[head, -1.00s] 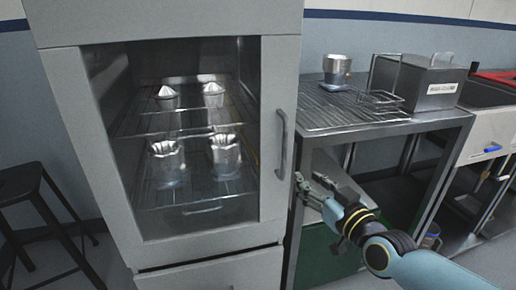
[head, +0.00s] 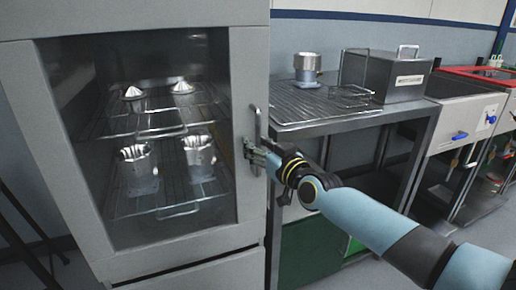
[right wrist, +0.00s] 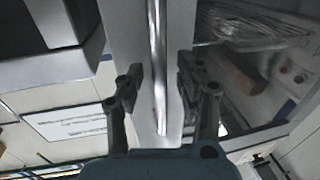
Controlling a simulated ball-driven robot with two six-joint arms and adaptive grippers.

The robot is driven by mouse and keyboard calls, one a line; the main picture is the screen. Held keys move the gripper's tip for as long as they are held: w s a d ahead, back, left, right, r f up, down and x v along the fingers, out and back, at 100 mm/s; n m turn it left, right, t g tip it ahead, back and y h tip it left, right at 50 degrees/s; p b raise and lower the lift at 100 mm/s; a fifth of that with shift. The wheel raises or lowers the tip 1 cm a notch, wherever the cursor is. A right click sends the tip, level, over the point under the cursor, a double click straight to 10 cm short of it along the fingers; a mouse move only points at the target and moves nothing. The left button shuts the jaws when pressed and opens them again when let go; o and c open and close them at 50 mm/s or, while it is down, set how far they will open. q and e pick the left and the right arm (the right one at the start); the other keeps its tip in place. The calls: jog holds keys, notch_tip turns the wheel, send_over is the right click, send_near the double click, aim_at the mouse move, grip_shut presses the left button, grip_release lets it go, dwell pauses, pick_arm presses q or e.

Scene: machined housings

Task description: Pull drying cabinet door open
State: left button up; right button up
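The drying cabinet (head: 150,18) stands at the left of the head view. Its grey-framed glass door (head: 247,205) looks shut. A vertical metal bar handle (head: 257,122) is on the door's right side. My right gripper (head: 254,152) is at the lower part of the handle and hides some of it. In the right wrist view, the handle (right wrist: 157,70) runs between the two fingers of the gripper (right wrist: 160,80). The fingers are open, with a visible gap on each side of the bar. My left gripper is not in view.
Through the glass, several metal housings (head: 138,170) stand on wire shelves. Right of the cabinet is a metal bench (head: 330,122) with a housing (head: 307,68) and a steel box (head: 388,75). A dark stool (head: 30,240) is at far left.

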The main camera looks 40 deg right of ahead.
grip_shut()
dwell(0.4)
